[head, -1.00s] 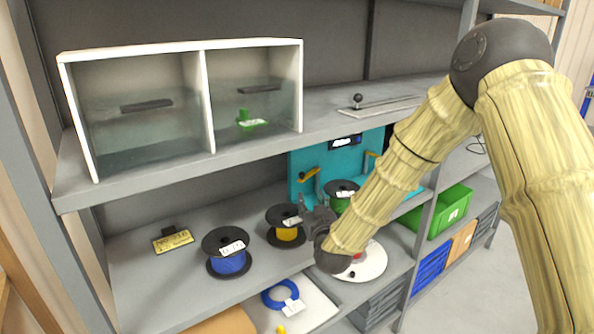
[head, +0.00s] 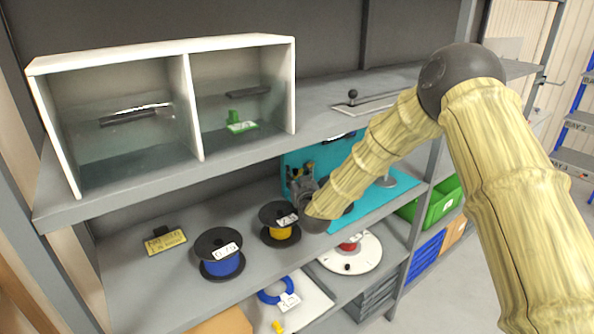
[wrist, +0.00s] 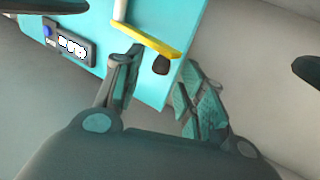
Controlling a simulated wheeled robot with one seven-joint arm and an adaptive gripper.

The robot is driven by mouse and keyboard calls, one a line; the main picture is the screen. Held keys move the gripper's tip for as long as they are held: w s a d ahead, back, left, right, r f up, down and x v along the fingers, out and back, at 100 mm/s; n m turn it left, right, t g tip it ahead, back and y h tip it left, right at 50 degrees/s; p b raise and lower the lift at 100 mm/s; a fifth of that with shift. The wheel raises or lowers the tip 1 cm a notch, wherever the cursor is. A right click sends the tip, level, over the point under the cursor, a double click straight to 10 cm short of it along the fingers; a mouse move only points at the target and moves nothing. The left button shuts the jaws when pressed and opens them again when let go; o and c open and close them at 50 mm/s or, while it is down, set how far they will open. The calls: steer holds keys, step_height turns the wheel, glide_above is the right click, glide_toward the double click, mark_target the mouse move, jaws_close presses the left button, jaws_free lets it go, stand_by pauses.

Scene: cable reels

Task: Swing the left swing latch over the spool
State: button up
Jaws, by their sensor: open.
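The teal fixture (head: 350,213) stands on the middle shelf, mostly behind my arm in the head view. The left swing latch is a yellow bar (wrist: 147,40) with a dark knob at its end, against the teal panel in the wrist view. My gripper (wrist: 160,88) is open, its two fingers on either side of the knob end; I cannot tell whether they touch it. In the head view my gripper (head: 302,186) is at the fixture's left side. The spool in the fixture is mostly hidden by my arm; its colour does not show now.
A yellow spool (head: 281,231) and a blue spool (head: 222,262) stand left of the fixture. A white two-bay box (head: 190,100) sits on the shelf above. A white round plate with a red spool (head: 351,244) is below. Green bins (head: 436,205) are at right.

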steer(key=shift+w+a+f, duration=0.2)
steer(key=shift+w, duration=0.5)
steer(key=shift+r, duration=0.1)
steer(key=shift+s, duration=0.1)
steer(key=shift+c, duration=0.5)
jaws_close()
steer(key=shift+d, duration=0.1)
steer(key=shift+d, duration=0.1)
